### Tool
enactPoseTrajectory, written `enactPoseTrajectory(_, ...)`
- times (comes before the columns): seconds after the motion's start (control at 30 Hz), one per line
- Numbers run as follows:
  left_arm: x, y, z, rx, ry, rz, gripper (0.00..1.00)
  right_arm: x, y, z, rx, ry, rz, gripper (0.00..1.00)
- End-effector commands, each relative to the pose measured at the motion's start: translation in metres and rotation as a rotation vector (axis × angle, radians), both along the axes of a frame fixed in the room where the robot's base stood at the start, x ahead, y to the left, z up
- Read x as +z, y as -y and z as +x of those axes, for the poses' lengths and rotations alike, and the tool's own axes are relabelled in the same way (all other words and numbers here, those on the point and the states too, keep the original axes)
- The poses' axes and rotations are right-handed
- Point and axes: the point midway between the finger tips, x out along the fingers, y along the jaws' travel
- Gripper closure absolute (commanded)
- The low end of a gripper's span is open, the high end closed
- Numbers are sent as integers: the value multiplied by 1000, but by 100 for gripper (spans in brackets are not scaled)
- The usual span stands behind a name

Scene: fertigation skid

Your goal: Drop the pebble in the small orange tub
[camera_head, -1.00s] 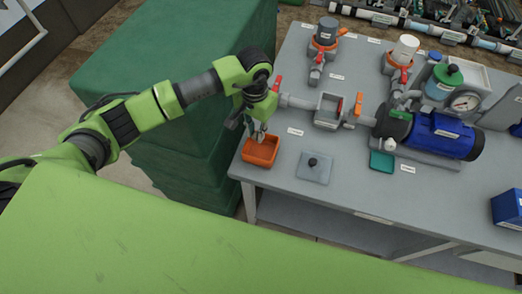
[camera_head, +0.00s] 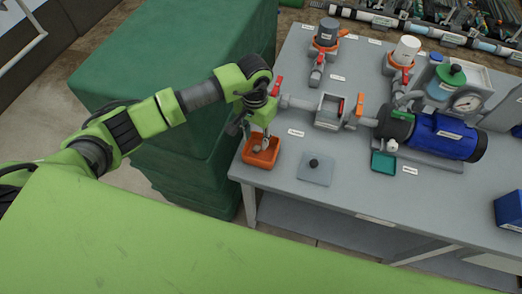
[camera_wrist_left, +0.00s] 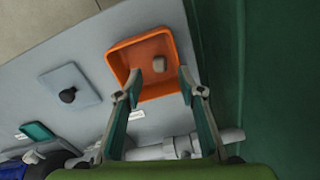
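The small orange tub (camera_head: 273,157) stands at the left front corner of the grey bench top, and also shows in the left wrist view (camera_wrist_left: 119,63). In the head view the left gripper (camera_head: 264,140) points down at the tub. My right gripper is not in view.
A grey square plate with a black knob (camera_head: 314,168) lies right of the tub. A grey strainer body with pipe (camera_head: 330,110) and red-handled valves stand behind. A teal tray (camera_head: 383,163) and blue pump (camera_head: 445,135) are further right. Green stacked blocks (camera_head: 190,150) stand left of the bench.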

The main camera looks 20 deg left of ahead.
Motion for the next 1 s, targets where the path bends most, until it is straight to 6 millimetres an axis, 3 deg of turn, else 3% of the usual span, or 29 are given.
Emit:
enactPoseTrajectory(0.6, 108, 0, 1, 0, 3, 0, 64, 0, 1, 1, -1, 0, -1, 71)
enactPoseTrajectory(1.0, 118, 0, 0, 0, 0, 0, 64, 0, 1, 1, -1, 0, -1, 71)
